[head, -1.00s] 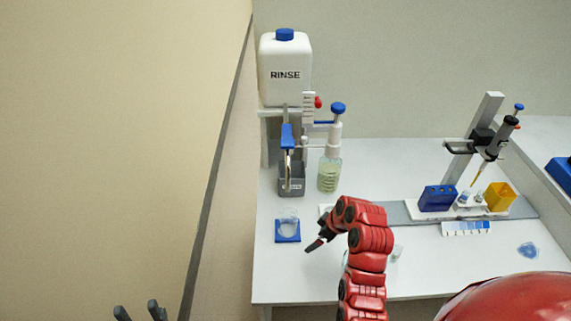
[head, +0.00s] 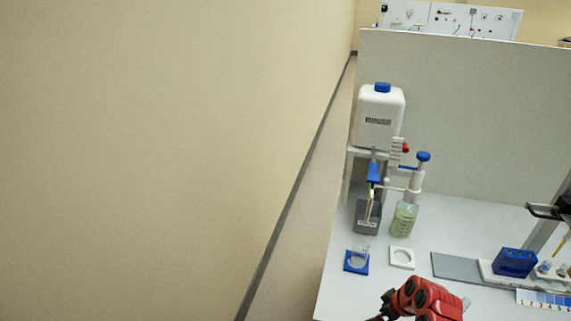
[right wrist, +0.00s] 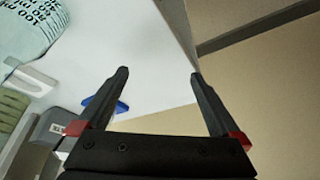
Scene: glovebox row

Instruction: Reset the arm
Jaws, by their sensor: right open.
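My right arm (head: 430,300) is red and enters at the bottom edge of the head view, with its gripper mostly cut off there. In the right wrist view my right gripper (right wrist: 158,75) is open, with nothing between its two dark fingers. It points across the white bench (right wrist: 150,45). A blue mat (right wrist: 112,105) shows past the left finger. My left gripper is not in view.
A clear beaker stands on a blue mat (head: 355,268), beside a white ring mat (head: 401,265). Behind are a grey bin (head: 366,221), a pump bottle (head: 403,220) and the RINSE tank (head: 380,108). A blue rack (head: 515,262) stands right. The wall (head: 160,150) bounds the left.

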